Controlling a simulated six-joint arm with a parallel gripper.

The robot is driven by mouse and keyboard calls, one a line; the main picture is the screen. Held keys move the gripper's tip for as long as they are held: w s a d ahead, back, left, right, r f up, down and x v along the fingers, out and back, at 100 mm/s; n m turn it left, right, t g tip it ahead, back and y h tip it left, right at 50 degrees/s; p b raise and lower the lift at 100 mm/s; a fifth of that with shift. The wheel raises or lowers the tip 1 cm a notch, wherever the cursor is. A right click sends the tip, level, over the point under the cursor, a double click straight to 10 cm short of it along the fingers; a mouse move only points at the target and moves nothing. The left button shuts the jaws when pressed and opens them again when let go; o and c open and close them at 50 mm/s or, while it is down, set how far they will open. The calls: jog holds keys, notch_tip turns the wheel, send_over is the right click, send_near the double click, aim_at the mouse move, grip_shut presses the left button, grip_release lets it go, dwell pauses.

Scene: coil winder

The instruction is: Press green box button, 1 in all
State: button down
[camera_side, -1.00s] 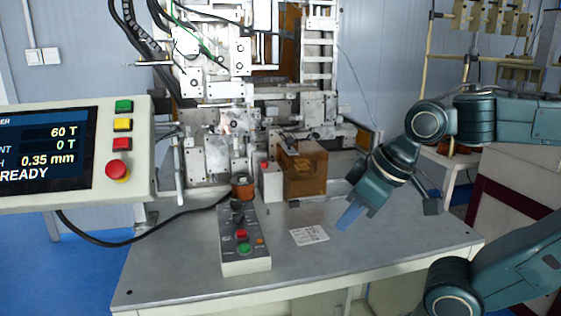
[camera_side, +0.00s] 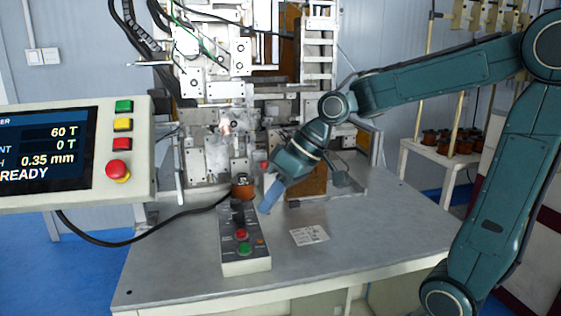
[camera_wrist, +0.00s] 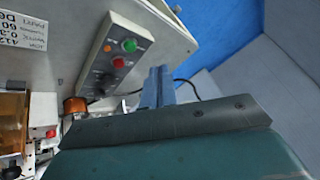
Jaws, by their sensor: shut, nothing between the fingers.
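The control box (camera_side: 244,265) is a grey box on the table, with a green button (camera_side: 244,249) at its near end and a red button (camera_side: 241,234) behind it. In the wrist view the box (camera_wrist: 97,62) lies left of the fingers, with its green button (camera_wrist: 129,45) and red button (camera_wrist: 118,62) both in sight. My gripper (camera_side: 266,209) is shut and empty, its blue fingers pointing down to the right of the box, apart from the green button. The fingers also show in the wrist view (camera_wrist: 158,86).
A display panel (camera_side: 75,155) at left carries its own green button (camera_side: 124,106). A copper spool (camera_side: 242,187) stands behind the box. A paper label (camera_side: 309,235) lies on the table (camera_side: 350,245) to the right. The winding machine (camera_side: 215,100) stands at the back.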

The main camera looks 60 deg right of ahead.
jog(key=y, duration=0.2)
send_over(244, 247)
jog(key=s, duration=0.2)
jog(key=f, duration=0.1)
jog(key=shift+w+d+f+y, duration=0.1)
jog(key=shift+w+d+y, duration=0.5)
jog(key=shift+w+d, duration=0.15)
jog(key=shift+f, duration=0.1)
jog(key=shift+f, duration=4.3)
